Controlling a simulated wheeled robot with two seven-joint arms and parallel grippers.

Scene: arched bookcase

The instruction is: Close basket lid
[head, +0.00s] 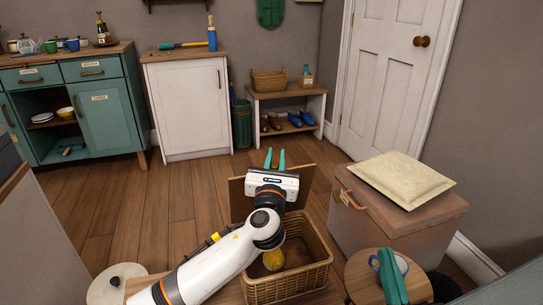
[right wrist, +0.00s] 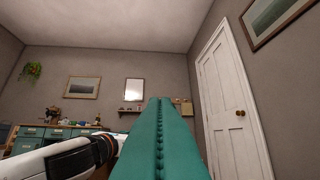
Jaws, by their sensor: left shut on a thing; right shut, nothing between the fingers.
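The wicker basket (head: 290,288) stands on the floor in the lower middle of the head view, with a yellow thing (head: 274,259) inside. Its flat brown lid (head: 301,184) stands raised at the back edge, partly hidden by my left gripper. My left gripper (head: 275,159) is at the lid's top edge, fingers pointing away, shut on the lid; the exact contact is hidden. My right gripper (head: 390,276) is shut and empty over a small round wooden stool at the lower right. Its closed teal fingers fill the middle of the right wrist view (right wrist: 159,135).
A wooden chest (head: 375,222) with a cushion (head: 402,179) stands close to the right of the basket. The round stool (head: 359,275) is near the basket's front right. A white round lid-like thing (head: 113,282) is at lower left. Open floor lies behind and left.

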